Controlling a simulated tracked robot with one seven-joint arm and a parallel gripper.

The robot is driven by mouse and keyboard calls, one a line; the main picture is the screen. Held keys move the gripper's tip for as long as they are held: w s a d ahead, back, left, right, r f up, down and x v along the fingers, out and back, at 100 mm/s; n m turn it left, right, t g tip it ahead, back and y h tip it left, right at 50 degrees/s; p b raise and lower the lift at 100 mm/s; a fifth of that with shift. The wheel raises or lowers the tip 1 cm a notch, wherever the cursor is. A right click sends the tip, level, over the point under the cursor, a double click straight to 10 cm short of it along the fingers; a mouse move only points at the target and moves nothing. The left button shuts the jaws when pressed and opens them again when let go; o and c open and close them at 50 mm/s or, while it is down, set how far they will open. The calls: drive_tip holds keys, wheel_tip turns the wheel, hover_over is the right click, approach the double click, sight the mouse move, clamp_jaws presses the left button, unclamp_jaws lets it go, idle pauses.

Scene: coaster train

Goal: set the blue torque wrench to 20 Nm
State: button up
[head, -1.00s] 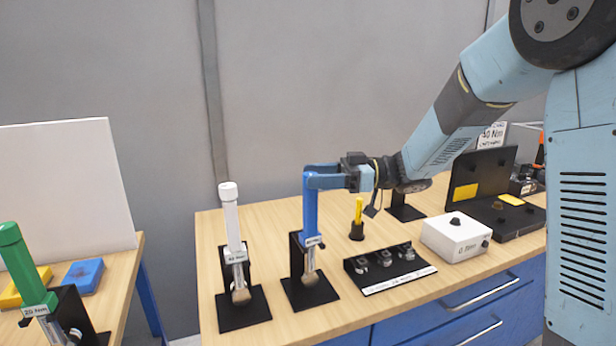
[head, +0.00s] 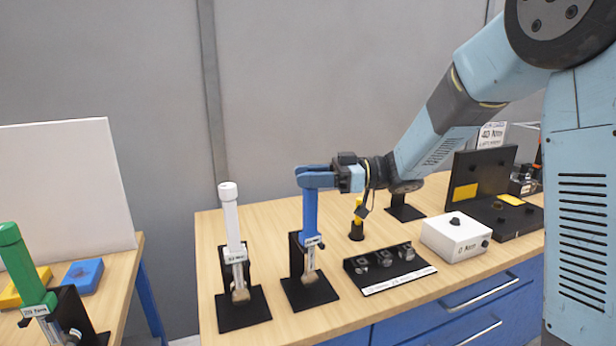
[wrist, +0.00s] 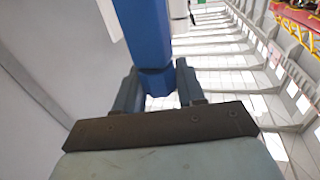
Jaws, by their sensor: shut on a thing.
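The blue torque wrench (head: 310,215) stands upright in its black stand (head: 308,288) on the wooden bench, with a small label near its lower end that is too blurred to read. My gripper (head: 318,177) is shut on the top end of the blue wrench's handle, reaching in from the right. In the wrist view the blue handle (wrist: 146,40) runs between the two fingers of my gripper (wrist: 158,90). The fingers hide part of the handle's top.
A white wrench (head: 232,225) stands left of the blue one, and a green wrench (head: 20,265) on the left table. A socket rack (head: 390,268), a yellow-handled tool (head: 357,218) and a white box with a knob (head: 456,236) stand to the right.

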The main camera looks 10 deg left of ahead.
drive_tip(key=shift+c, duration=0.6)
drive_tip(key=shift+w+n+g+h, duration=0.1)
drive_tip(key=shift+n+g+h, duration=0.5)
drive_tip(key=shift+n+g, duration=0.65)
drive_tip(key=shift+n+g+h, duration=0.75)
drive_tip(key=shift+g+h, duration=0.05)
drive_tip(key=shift+g, duration=0.75)
drive_tip(key=o, duration=1)
drive_tip(key=shift+c, duration=0.2)
drive_tip(key=v, duration=1.3)
drive_tip(key=shift+w+d, duration=0.2)
drive_tip(key=shift+d, duration=0.1)
